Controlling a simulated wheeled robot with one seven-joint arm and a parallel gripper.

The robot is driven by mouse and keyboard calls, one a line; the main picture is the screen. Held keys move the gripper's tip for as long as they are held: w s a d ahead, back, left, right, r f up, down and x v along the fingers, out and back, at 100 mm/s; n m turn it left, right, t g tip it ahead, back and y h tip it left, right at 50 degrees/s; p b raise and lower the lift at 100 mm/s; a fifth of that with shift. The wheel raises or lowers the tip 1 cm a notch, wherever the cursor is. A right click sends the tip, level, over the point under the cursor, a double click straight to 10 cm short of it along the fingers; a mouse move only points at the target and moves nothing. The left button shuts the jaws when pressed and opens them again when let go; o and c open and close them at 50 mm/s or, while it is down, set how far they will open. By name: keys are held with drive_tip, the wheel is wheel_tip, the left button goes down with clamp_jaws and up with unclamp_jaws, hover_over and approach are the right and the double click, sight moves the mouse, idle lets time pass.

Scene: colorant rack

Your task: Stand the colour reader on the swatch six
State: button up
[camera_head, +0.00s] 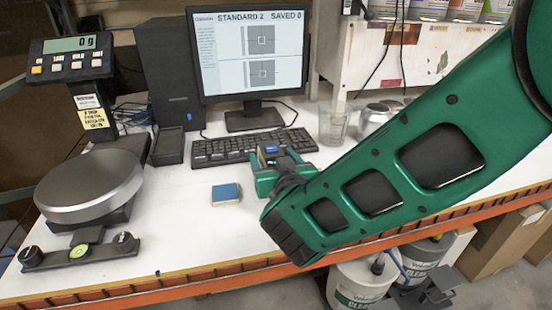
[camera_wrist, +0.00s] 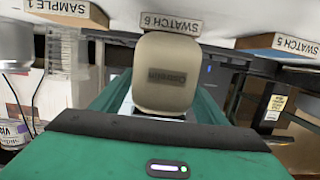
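The colour reader (camera_wrist: 165,75) is a beige, rounded block with dark lettering, between the green fingers of my gripper (camera_wrist: 163,98) in the wrist view. The fingers sit against its sides. The swatch six label (camera_wrist: 170,22) shows just beyond the reader; the rest of that swatch is mostly hidden. I cannot tell whether reader and swatch touch. In the head view my gripper (camera_head: 284,170) is low over the table in front of the keyboard. A small blue patch (camera_head: 271,149) shows between its fingers; I cannot tell whether it belongs to the reader or a swatch.
A blue-topped block (camera_head: 226,193) lies left of my gripper. The wrist view shows labels for swatch 5 (camera_wrist: 295,45) and sample 1 (camera_wrist: 60,8). The keyboard (camera_head: 252,146), monitor (camera_head: 250,55), glass beaker (camera_head: 333,125) and scale (camera_head: 90,185) stand around. The front-middle table is clear.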

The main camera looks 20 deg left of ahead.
drive_tip(key=shift+r, duration=0.15)
drive_tip(key=v, duration=1.2)
